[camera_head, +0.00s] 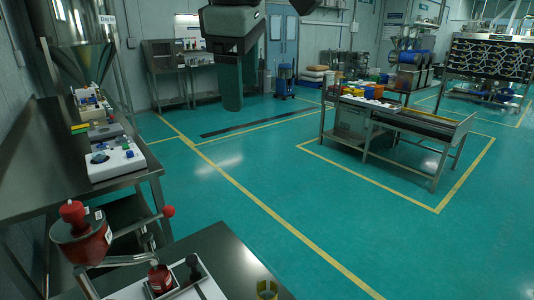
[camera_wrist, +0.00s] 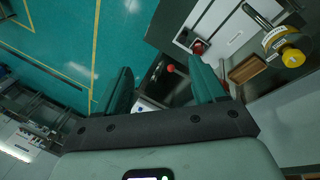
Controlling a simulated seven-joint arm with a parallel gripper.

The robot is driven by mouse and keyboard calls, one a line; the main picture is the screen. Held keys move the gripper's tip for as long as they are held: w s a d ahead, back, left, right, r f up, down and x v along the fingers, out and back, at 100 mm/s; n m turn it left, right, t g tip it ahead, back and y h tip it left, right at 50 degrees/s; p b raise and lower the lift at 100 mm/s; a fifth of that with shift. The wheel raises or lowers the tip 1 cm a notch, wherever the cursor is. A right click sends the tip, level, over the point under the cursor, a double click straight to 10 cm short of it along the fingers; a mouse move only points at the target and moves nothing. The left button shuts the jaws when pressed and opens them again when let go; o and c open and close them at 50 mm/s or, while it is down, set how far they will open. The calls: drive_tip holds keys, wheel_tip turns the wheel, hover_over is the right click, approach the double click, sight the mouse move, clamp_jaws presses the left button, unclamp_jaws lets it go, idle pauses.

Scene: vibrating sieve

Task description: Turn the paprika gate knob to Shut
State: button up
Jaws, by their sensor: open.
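A red hopper (camera_head: 80,240) with a red top stands at the lower left in the head view. A rod beside it ends in a red ball knob (camera_head: 168,211). A red ball also shows between my fingers, beyond them, in the wrist view (camera_wrist: 170,68). I cannot read a paprika or Shut marking, so I cannot tell which part is the gate knob. My gripper (camera_wrist: 163,76) is open, its two dark green fingers wide apart with nothing held between them. The fingers are not identifiable in the head view.
A red jar (camera_head: 160,278) sits in a white tray at the near bench. A white panel with knobs (camera_head: 115,160) lies on the left steel bench. The green floor is mostly clear.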

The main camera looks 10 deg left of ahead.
drive_tip(key=w+a+n, duration=0.2)
drive_tip(key=a+n, duration=0.4)
drive_tip(key=a, duration=0.5)
drive_tip(key=n+g, duration=0.3)
drive_tip(key=n, duration=1)
approach(70, 206)
drive_tip(key=shift+h, duration=0.3)
drive_tip(key=f, duration=0.9)
drive_tip(key=shift+w+a+f, duration=0.1)
drive_tip(key=shift+a+f, duration=0.1)
drive_tip(key=shift+f, duration=0.1)
drive_tip(key=c, duration=1)
drive_tip(key=shift+c, duration=0.2)
